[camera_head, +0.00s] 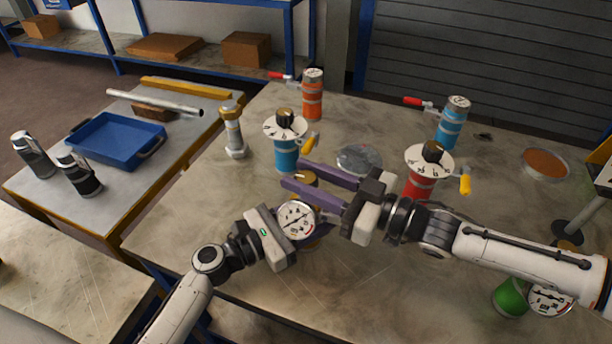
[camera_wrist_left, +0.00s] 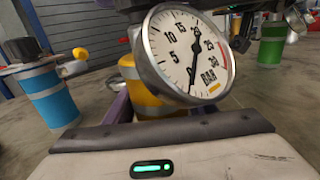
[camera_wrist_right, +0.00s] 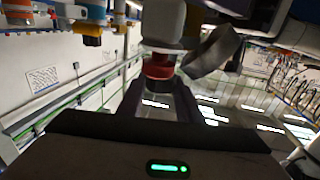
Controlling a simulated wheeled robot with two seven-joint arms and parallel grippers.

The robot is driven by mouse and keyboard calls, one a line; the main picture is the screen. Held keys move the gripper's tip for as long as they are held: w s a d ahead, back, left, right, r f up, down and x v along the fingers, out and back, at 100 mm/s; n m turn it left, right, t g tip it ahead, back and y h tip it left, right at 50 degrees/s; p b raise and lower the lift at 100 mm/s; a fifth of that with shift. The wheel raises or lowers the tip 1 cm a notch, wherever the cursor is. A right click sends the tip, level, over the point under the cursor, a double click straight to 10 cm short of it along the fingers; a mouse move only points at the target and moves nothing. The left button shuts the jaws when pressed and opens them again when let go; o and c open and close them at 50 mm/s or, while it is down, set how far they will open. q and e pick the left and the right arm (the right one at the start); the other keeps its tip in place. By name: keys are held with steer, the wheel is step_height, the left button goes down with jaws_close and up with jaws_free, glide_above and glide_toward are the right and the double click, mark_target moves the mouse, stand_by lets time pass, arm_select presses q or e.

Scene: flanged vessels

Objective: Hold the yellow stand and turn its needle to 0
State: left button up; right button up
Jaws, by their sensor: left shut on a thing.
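The yellow stand shows its yellow body (camera_wrist_left: 150,95) in the left wrist view, with a round white gauge (camera_wrist_left: 187,55) marked in BAR on its front. The gauge (camera_head: 297,220) also shows in the head view. Its dark needle lies nearly upright across the dial; I cannot tell which end is the pointer. My left gripper (camera_head: 308,232) is shut on the stand, its fingers mostly hidden by the gauge.
A blue vessel (camera_head: 286,158) and a red vessel (camera_head: 420,186) with dial tops stand behind. An orange vessel (camera_head: 312,100) and another blue vessel (camera_head: 453,126) stand farther back. A green gauge stand (camera_head: 510,298) is at the right front. The table's left front is clear.

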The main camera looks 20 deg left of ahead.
steer(key=c, duration=0.4)
steer(key=shift+w+r+n+g, duration=0.1)
steer(key=shift+w+n+g, duration=0.05)
steer(key=shift+n+g, duration=0.65)
steer(key=shift+g, duration=0.4)
steer(key=o, duration=1.1)
steer(key=shift+c, duration=0.2)
steer(key=s+d, duration=0.1)
steer(key=d, duration=1.1)
